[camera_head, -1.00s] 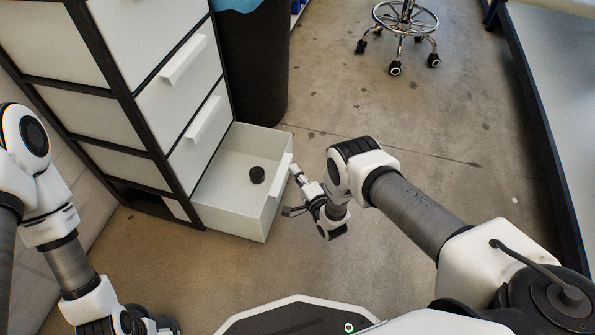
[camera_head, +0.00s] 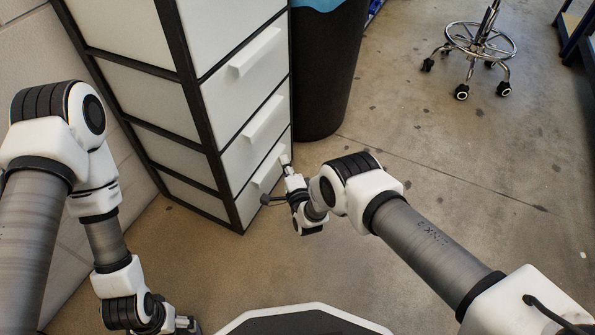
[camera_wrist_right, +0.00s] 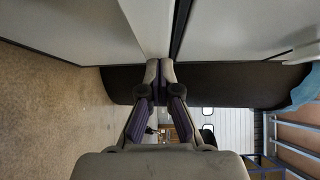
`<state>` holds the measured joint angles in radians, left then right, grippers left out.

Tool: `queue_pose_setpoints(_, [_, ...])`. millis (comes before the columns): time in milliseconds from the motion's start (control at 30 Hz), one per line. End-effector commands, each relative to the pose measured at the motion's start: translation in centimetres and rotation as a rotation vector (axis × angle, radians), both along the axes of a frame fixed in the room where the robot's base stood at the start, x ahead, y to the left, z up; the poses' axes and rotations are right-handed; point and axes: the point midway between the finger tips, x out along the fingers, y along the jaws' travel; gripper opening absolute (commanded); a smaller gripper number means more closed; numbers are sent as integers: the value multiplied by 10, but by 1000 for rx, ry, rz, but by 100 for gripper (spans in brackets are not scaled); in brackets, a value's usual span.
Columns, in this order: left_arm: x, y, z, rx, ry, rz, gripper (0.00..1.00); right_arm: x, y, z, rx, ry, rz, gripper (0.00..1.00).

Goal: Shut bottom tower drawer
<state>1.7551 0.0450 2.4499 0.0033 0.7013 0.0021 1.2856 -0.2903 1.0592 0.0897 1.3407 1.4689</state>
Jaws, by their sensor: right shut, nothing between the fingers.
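The white tower (camera_head: 160,95) has a black frame. Its bottom drawer (camera_head: 252,204) sits in line with the fronts above, with no open interior showing. My right gripper (camera_head: 286,163) is shut and empty, with its fingertips at the bottom drawer's front near the handle (camera_head: 268,168). In the right wrist view the closed fingertips (camera_wrist_right: 160,70) meet the edge of a white drawer front (camera_wrist_right: 85,25); whether they touch it is hard to tell. My left gripper (camera_head: 185,325) is partly cut off at the bottom edge, its fingers unclear.
A dark bin (camera_head: 325,75) with a blue liner stands right beside the tower. A wheeled stool (camera_head: 480,42) is at the upper right. The concrete floor (camera_head: 420,140) between them is clear. A pale wall (camera_head: 40,60) runs along the left.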

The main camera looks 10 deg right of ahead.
Motion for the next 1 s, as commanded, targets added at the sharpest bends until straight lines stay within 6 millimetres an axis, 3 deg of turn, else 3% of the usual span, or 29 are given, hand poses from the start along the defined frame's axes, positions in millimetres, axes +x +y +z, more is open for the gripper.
queue_pose_setpoints(633, [0, 0, -4, 0, -1, 2, 83, 3, 10, 4, 2, -8, 8, 0])
queue_pose_setpoints(767, [0, 0, -4, 0, -1, 1, 83, -16, 7, 3, 1, -3, 9, 0])
queue_pose_setpoints(1000, [0, 0, -4, 0, -1, 1, 83, -79, -10, 0, -1, 5, 0, 0])
